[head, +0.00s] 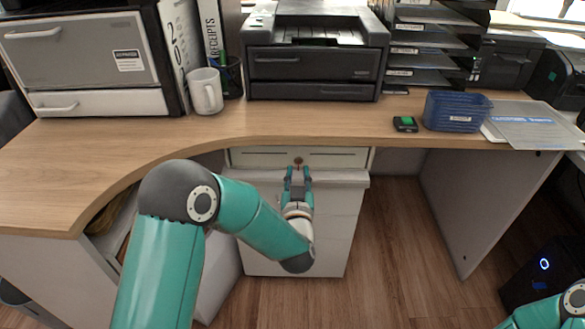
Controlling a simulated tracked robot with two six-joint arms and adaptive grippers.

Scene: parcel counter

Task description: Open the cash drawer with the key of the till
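The cash drawer (251,158) is a pale, wide, low front directly under the counter's edge, and it looks closed. A small reddish-brown spot, probably the key of the till (298,160), sits at the middle of its front, at the lock. My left gripper (298,171) is in front of the drawer, just below this spot. Its two teal fingers stand apart, with a gap between them, and I see nothing held. Whether a fingertip touches the key is too small to tell. Only part of my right arm shows at the lower right; its gripper is out of view.
A white cabinet (335,225) stands under the drawer, close below my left gripper. The wooden counter (330,122) overhangs it. On it are a printer (312,65), a white mug (206,92), a blue basket (456,111) and a small green-topped device (405,124). Open floor lies right of the cabinet.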

